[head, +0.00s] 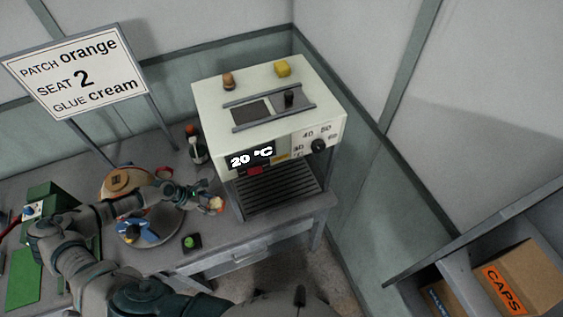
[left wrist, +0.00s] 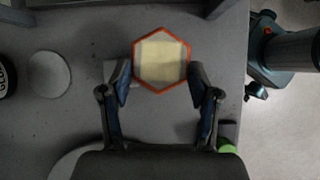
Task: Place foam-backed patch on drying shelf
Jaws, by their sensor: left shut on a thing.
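The patch (left wrist: 162,62) is a hexagon with an orange rim and a cream face. My left gripper (left wrist: 160,82) is shut on it, one finger at each side. In the head view the patch (head: 216,203) shows small at the tips of my left gripper (head: 205,198), above the table and just left of the machine's lower opening. A dark slatted shelf (head: 278,190) lies in that opening under the cream machine (head: 215,100). The patch is apart from the slats.
A sign (head: 80,75) reads patch orange, seat 2, glue cream. A dark bottle (head: 198,152) stands left of the machine. A green button (head: 190,242) sits near the table's front edge. A round turntable (head: 165,225) is under my left arm. The machine displays 20 °C.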

